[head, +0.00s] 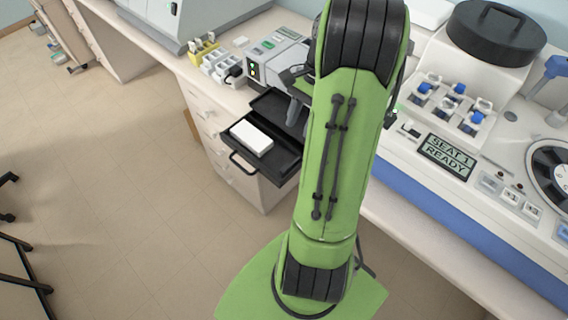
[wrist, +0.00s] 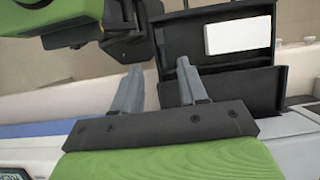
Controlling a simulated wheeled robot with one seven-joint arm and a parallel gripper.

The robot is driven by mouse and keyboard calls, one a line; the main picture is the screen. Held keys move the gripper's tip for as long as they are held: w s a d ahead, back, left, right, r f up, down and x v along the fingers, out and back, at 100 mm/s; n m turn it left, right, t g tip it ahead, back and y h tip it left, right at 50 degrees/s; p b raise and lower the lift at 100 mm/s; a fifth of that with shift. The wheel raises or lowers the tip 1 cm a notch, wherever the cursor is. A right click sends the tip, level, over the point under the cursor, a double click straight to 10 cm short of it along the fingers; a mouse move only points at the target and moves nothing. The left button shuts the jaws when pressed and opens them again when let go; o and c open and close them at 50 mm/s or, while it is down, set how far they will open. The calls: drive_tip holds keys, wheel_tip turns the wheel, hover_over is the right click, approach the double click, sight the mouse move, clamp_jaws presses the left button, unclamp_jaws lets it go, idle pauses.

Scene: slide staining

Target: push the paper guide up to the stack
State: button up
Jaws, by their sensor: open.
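The black paper tray (head: 285,168) is pulled out from the printer-like grey device (head: 277,58). A white paper stack (head: 251,138) lies in it, towards the outer end with the handle. It also shows in the wrist view (wrist: 237,36), at upper right. I cannot clearly tell the paper guide from the other black parts of the tray. My gripper (wrist: 160,66) is open, with its two grey fingers apart and nothing seen between them. In the wrist view the fingers are to the left of the stack, near the tray's side. In the head view my arm hides most of the gripper.
White drawers (head: 210,125) stand below the tray. A yellow holder (head: 203,49) and small white racks (head: 222,68) stand left of the device. A staining machine (head: 445,155) with blue-capped bottles fills the right.

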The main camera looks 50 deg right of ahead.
sight(285, 167)
drive_tip(key=b+x, duration=0.4)
drive_tip(key=x, duration=0.8)
drive_tip(key=shift+f, duration=0.2)
clamp_jaws()
